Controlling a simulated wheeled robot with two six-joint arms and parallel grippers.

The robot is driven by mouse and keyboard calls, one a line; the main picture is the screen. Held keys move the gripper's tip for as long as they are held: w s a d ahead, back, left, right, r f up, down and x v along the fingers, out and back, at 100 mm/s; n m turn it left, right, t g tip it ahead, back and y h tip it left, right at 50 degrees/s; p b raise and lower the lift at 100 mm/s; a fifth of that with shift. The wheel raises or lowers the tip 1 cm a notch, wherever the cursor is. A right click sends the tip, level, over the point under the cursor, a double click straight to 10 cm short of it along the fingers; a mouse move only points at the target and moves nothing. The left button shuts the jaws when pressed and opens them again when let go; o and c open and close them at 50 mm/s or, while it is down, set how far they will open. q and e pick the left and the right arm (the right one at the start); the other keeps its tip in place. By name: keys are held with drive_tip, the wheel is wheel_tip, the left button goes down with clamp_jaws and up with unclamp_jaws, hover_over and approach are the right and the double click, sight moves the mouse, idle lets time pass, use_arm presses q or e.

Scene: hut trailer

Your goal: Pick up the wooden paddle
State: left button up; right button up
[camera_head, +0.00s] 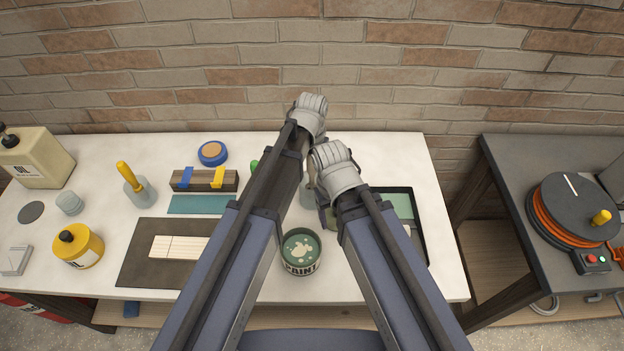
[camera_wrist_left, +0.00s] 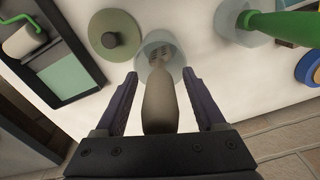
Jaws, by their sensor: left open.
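The wooden paddle (camera_wrist_left: 160,106), a pale beige-grey piece, stands in a clear jar (camera_wrist_left: 151,76) in the left wrist view. Its wide upper end is close to the camera and its narrower lower end, with dark slots or marks, is inside the jar. My left gripper (camera_wrist_left: 160,76) is open, with one finger on each side of the paddle. Gaps show between the fingers and the paddle. In the head view my wrists hide most of the paddle; the jar (camera_head: 307,197) shows partly between my arms.
A paint can (camera_head: 301,252) stands in front of the jar. A round green lid (camera_wrist_left: 115,36) and a dark tray with a roller (camera_wrist_left: 42,57) lie beside it. A green-handled brush (camera_wrist_left: 278,25) stands in another jar close by. A brick wall rises behind the table.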

use_arm(q)
drive_tip(key=shift+f, duration=0.3)
drive_tip(key=shift+c, duration=0.4)
clamp_jaws()
